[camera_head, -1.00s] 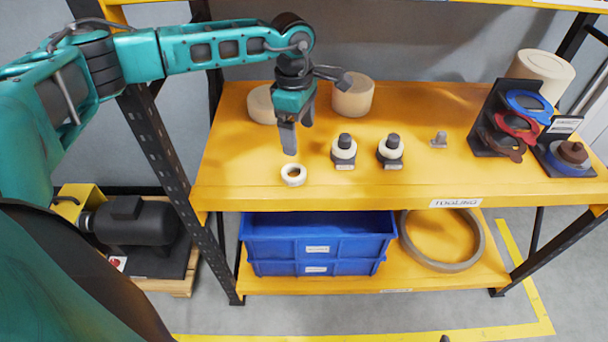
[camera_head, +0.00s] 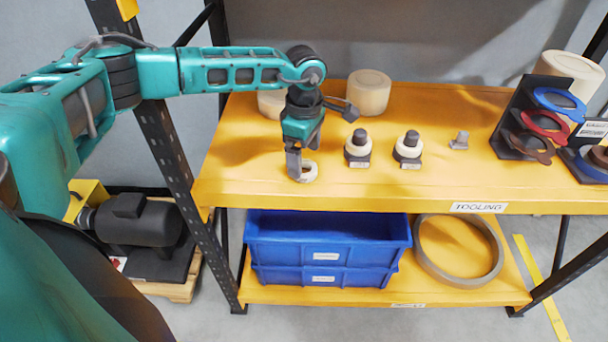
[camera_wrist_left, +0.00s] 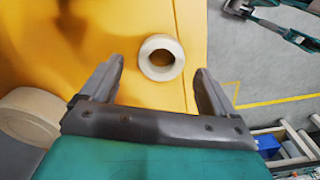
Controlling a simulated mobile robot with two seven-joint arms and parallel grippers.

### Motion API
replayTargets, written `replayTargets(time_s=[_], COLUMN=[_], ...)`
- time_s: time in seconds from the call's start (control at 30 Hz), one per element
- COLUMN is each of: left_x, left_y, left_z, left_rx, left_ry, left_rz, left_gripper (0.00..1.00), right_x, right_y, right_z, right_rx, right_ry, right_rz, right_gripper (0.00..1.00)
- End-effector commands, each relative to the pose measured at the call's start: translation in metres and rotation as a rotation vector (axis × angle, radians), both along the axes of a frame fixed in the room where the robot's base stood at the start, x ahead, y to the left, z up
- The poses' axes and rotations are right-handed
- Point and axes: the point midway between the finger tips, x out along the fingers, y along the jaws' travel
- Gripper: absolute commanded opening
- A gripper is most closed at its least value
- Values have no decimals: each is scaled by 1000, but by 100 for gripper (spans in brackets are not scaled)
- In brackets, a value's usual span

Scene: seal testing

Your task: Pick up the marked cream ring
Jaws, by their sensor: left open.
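A loose cream ring (camera_head: 309,178) lies flat on the yellow shelf near its front left. My left gripper (camera_head: 301,164) is low over it, fingers pointing down, one finger partly covering the ring in the head view. In the left wrist view the ring (camera_wrist_left: 161,76) shows whole, between and beyond the two spread fingers of the left gripper (camera_wrist_left: 159,68), with gaps on both sides. The left gripper is open and empty. A teal and dark part of my other arm shows at the upper right of the wrist view; its jaw state is unclear.
Two dark posts with cream rings (camera_head: 356,153) (camera_head: 407,152) stand to the right. Cream cylinders (camera_head: 368,92) stand behind the gripper. A rack of coloured rings (camera_head: 545,125) is at the right. Blue bins (camera_head: 325,240) and a large ring (camera_head: 425,262) are on the lower shelf.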

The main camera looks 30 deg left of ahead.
Motion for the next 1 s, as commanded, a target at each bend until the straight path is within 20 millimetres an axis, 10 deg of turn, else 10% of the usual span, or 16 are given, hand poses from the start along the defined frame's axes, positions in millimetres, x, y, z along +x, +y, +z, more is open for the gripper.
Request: replayTargets(time_s=[0.43,1.0], left_x=[-2,-2], left_y=[-1,-1], left_z=[-30,-30], left_rx=[-1,0], left_ry=[1,1], left_rz=[1,1], left_gripper=[89,35], right_x=[10,10], right_y=[14,10], right_z=[0,-1], right_rx=[28,17], right_ry=[-16,-18], right_rz=[19,22], right_gripper=[100,100])
